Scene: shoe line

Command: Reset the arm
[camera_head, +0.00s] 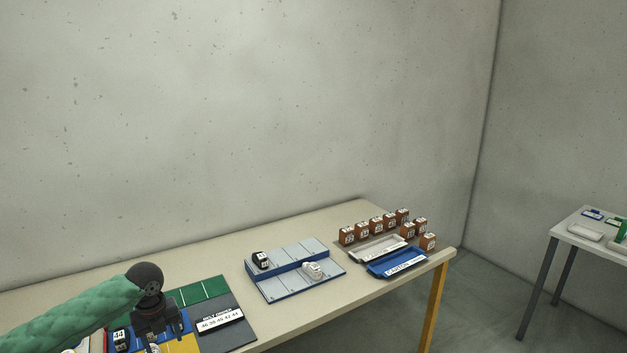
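My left arm (75,322) comes in from the left in a green padded sleeve. Its dark gripper (162,330) points down over the colored mat (240,325) at the near left of the table. Its fingers look apart, with no held thing visible between them. A small box marked 44 (121,339) stands just left of the gripper. Part of the mat under the gripper is hidden. My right gripper is not in view.
On the long table (310,222), a grey-blue rack (305,283) holds a black shoe (261,259) and a white shoe (313,269). To its right are a white tray (362,252), a blue tray (398,270) and several brown boxes (376,226). A side table (569,233) stands far right.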

